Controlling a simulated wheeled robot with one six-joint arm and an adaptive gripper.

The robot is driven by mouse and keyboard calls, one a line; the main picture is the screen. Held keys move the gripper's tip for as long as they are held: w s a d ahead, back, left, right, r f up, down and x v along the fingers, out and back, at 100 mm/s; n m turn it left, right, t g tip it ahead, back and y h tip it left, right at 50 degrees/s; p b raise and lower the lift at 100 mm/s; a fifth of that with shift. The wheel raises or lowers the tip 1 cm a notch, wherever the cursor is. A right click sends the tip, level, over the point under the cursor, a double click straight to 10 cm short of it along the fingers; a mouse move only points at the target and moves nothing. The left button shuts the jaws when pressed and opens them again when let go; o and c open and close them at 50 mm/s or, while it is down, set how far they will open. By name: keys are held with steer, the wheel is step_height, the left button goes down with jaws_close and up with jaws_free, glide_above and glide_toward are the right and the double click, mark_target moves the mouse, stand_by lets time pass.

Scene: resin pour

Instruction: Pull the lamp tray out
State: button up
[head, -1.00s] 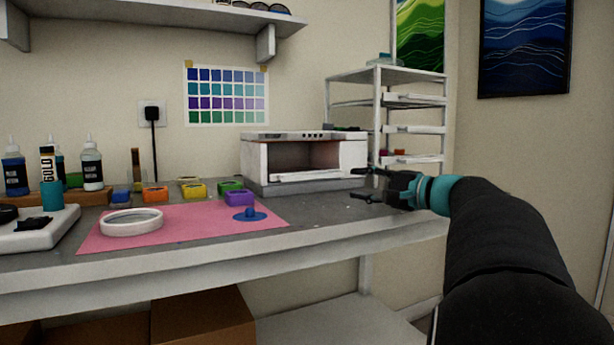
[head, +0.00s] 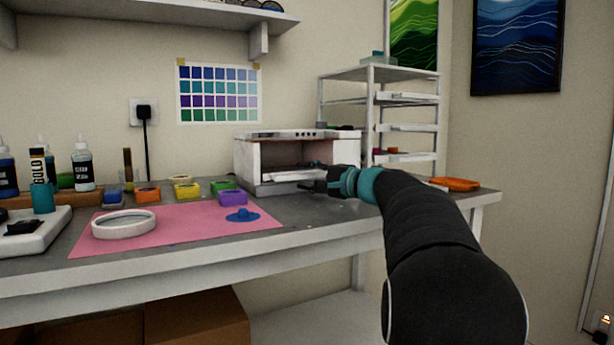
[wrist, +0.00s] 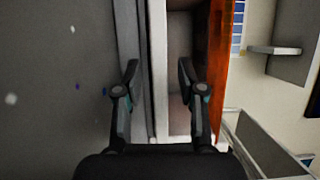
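The lamp (head: 244,158) is a white box with an open front, standing at the back of the bench. The lamp tray (head: 282,177) shows as a white front bar low in the opening; in the wrist view it is a pale strip (wrist: 158,50). My gripper (head: 314,178) is in front of the right half of the opening, partly hiding the bar. In the wrist view my gripper (wrist: 158,75) is open, its two fingers on either side of the pale strip with gaps. I cannot tell whether the fingertips reach past the bar. The tray's inside is mostly hidden.
A pink mat (head: 170,232) with a white ring (head: 124,224) and a blue piece (head: 242,215) lies left of my arm. Several coloured small blocks stand behind it. A white rack (head: 373,115) stands right of the lamp. An orange object (head: 455,184) lies at the bench's right end.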

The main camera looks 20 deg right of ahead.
steer(key=shift+w, duration=0.15)
jaws_close()
